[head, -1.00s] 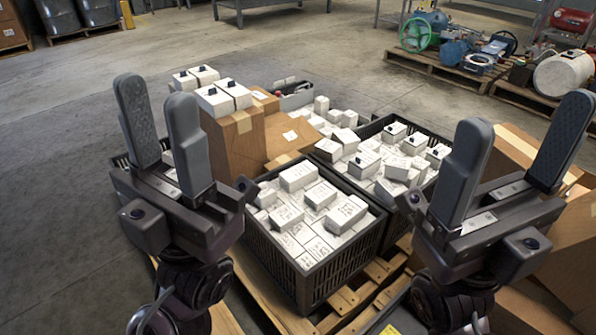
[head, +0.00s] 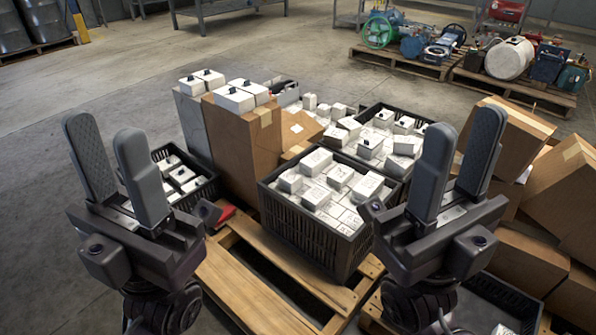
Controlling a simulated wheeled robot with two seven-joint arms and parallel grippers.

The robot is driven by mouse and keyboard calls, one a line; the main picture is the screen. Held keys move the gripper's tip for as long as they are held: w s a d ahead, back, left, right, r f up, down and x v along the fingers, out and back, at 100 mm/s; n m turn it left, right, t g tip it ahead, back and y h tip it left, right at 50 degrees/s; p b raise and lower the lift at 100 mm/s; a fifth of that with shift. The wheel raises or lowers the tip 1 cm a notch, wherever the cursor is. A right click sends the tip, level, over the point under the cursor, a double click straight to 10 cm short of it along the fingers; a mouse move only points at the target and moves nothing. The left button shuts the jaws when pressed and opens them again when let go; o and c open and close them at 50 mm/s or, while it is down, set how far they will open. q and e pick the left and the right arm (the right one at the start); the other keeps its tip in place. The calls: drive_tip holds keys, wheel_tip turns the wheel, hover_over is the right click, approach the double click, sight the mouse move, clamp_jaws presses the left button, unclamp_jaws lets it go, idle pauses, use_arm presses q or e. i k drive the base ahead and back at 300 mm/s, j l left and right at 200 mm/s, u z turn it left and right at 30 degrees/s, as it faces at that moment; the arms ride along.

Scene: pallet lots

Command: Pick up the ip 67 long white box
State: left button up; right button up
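Several white boxes with small printed labels fill the black crate (head: 312,240) in the middle; a longer white box (head: 368,186) lies on top near its right side. The print is too small to tell which box is the IP 67 one. More white boxes lie in the crate behind (head: 385,109) and in the crate at the left (head: 203,193). My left gripper (head: 106,128) is open and empty, in front of the left crate in the picture. My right gripper (head: 463,124) is open and empty, right of the middle crate. Neither touches a box.
A wooden pallet (head: 245,292) carries the crates. A tall cardboard box (head: 236,140) with white, black-topped boxes on it stands behind left of the middle crate. Cardboard boxes (head: 533,262) crowd the right. Pallets with machinery (head: 505,85) stand far back.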

sight(314, 163)
drive_tip(key=j+z, duration=0.25)
drive_tip(key=j, duration=1.4)
drive_tip(key=i+j, duration=0.2)
drive_tip(key=i+j+z, duration=0.1)
drive_tip(key=j, duration=0.35)
drive_tip(key=i+j, duration=0.45)
drive_tip(key=j, duration=0.2)
drive_tip(key=i+j+z, duration=0.1)
drive_tip(key=j, duration=0.25)
drive_tip(key=i, duration=0.55)
